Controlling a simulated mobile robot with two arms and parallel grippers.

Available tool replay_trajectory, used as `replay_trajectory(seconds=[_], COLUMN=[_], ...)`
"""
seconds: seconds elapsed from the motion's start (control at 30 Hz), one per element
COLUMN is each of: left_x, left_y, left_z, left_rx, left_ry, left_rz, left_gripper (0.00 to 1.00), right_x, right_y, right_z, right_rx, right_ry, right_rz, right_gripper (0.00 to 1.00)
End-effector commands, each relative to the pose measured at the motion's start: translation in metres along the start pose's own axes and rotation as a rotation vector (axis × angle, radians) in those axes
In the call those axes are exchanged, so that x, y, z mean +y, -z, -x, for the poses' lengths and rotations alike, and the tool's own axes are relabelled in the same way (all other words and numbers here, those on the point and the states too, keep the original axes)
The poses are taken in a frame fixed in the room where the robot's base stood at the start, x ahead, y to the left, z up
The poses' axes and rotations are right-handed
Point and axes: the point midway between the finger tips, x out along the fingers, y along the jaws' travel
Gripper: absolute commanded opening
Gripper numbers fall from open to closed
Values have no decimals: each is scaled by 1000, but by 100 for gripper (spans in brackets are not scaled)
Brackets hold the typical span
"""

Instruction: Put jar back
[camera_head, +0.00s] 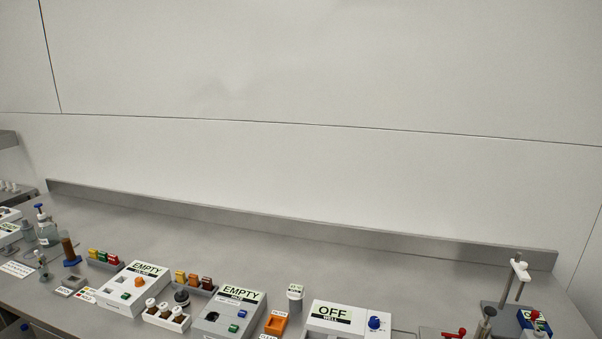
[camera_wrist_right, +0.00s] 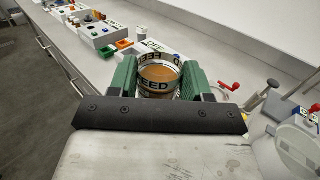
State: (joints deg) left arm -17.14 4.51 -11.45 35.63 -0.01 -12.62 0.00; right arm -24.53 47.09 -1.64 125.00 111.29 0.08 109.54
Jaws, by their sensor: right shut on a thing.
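The gripper is shut on the jar, with one finger on each side. The jar looks roughly upright, and its lower part is hidden behind the dark gripper body. Neither gripper nor the jar shows in the head view.
The grey bench (camera_head: 330,270) carries a row of devices: an "EMPTY" box (camera_head: 133,287), a second "EMPTY" box (camera_head: 229,312) and an "OFF" box (camera_head: 345,319).

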Motion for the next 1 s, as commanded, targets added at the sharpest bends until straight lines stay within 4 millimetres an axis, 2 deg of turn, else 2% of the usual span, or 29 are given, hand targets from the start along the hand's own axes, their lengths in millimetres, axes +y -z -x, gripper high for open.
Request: replay_trajectory(seconds=[0.2,0.43,0.93,0.97,1.0], left_x=[0,0,0,-1,0], left_y=[0,-1,-2,-3,-4], left_z=[0,0,0,-4,-19], left_rx=[-1,-2,-4,-4,-3], left_ry=[0,0,1,1,1], left_rz=[0,0,-1,-1,-1], left_gripper=[55,55,55,55,55], right_x=[31,50,94,95,94], right_y=[13,28,20,24,40], right_z=[16,32,4,4,4], right_rx=[0,0,-4,-2,0], right_ry=[73,127,451,461,455], right_rz=[-10,-7,-11,-7,0], right_gripper=[15,15,15,15,15])
